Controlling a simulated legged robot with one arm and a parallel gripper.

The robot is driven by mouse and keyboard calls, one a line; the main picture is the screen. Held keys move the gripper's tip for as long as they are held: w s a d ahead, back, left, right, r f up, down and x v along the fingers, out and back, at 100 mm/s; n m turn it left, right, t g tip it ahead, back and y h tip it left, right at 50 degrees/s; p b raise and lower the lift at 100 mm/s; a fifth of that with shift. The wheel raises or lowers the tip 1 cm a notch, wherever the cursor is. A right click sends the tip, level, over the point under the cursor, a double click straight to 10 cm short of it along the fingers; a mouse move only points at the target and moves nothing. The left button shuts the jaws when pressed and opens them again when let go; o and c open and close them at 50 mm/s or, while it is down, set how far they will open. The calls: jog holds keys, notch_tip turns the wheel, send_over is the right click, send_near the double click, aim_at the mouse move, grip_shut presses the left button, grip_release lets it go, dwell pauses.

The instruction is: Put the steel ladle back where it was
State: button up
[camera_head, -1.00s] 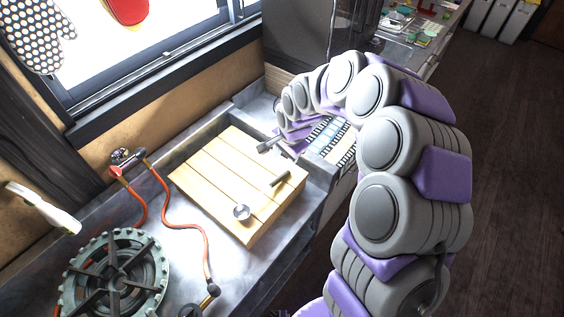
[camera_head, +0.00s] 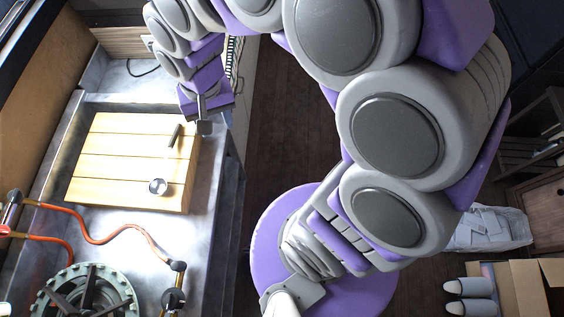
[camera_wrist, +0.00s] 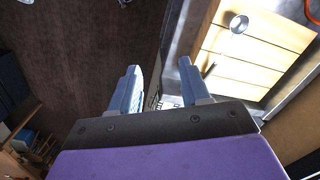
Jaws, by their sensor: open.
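The steel ladle shows a round bowl (camera_head: 158,187) lying on the slatted wooden board (camera_head: 105,160). A short dark handle piece (camera_head: 175,135) lies further back on the board; the thin stem between them is hard to see. In the wrist view the ladle bowl (camera_wrist: 238,24) and dark handle end (camera_wrist: 209,70) are right of the fingers. My gripper (camera_head: 203,115) is near the board's back right corner, with nothing held. In the wrist view my gripper (camera_wrist: 160,80) has its two fingers apart and empty, with the counter edge and floor beyond them.
A green-grey burner (camera_head: 85,295) and an orange hose (camera_head: 110,235) are on the metal counter (camera_head: 205,190) nearer the front. The counter's right edge drops to dark floor. An open cardboard box (camera_head: 535,285) with slippers stands at the lower right.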

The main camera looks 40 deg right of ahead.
jog(key=s+d+r+n, duration=0.1)
jog(key=s+d, duration=0.1)
jog(key=s, duration=0.6)
jog(key=s+d+n+g, duration=0.1)
jog(key=s+d, duration=0.2)
jog(key=s, duration=0.6)
jog(key=shift+s+r+n+g+h, duration=0.3)
jog(key=shift+r, duration=0.1)
